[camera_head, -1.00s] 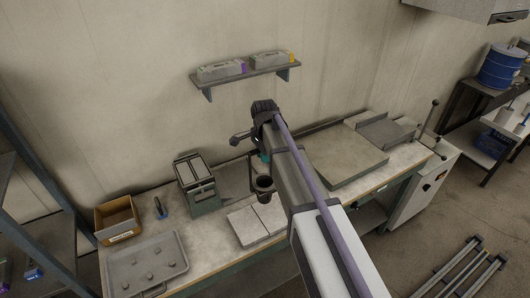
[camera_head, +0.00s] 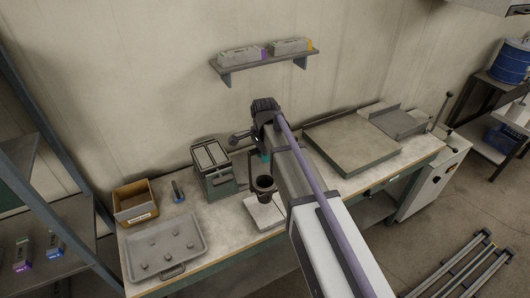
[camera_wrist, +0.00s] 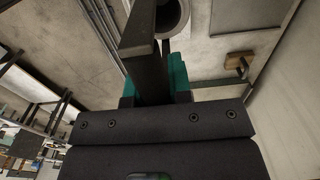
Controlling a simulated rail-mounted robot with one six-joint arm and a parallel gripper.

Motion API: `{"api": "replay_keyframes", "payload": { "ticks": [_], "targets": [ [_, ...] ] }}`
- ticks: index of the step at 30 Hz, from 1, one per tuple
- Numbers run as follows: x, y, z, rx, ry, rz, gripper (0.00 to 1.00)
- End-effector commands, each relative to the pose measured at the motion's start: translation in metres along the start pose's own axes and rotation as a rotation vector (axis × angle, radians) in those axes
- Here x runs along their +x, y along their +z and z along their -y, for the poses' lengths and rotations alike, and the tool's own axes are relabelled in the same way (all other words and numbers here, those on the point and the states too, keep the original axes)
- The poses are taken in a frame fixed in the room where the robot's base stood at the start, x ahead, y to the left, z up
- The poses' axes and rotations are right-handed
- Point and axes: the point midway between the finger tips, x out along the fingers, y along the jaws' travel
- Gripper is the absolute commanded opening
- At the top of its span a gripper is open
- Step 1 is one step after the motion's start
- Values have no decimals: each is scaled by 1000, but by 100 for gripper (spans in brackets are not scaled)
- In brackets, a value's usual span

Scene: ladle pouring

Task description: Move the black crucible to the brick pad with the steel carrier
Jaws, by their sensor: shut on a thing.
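My gripper (camera_head: 265,157) has teal fingers and is shut on the dark steel carrier (camera_head: 251,168). In the wrist view the carrier's dark bar (camera_wrist: 150,65) runs up from between the fingers (camera_wrist: 153,90). The black crucible (camera_head: 264,184) is upright at the carrier's lower end, below my gripper. Its round grey rim shows partly at the top of the wrist view (camera_wrist: 184,22). The pale brick pad (camera_head: 262,214) lies on the bench just below and around the crucible in the picture. My arm covers its right part. I cannot tell the gap between crucible and pad.
A grey-green box-shaped unit (camera_head: 213,172) stands left of the crucible. A grey tray with small lumps (camera_head: 190,226), an orange-brown bin (camera_head: 134,201) and a small blue item (camera_head: 177,190) are further left. A large flat slab (camera_head: 350,146) is right. A wall shelf (camera_head: 262,63) hangs above.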

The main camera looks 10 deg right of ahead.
Motion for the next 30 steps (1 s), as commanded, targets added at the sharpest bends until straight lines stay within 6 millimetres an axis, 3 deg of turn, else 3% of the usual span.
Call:
{"api": "replay_keyframes", "payload": {
  "ticks": [1,30],
  "targets": [
    [12,0,0,1,0,0,0],
    [107,-4,0,5,0,0,0]
  ]
}}
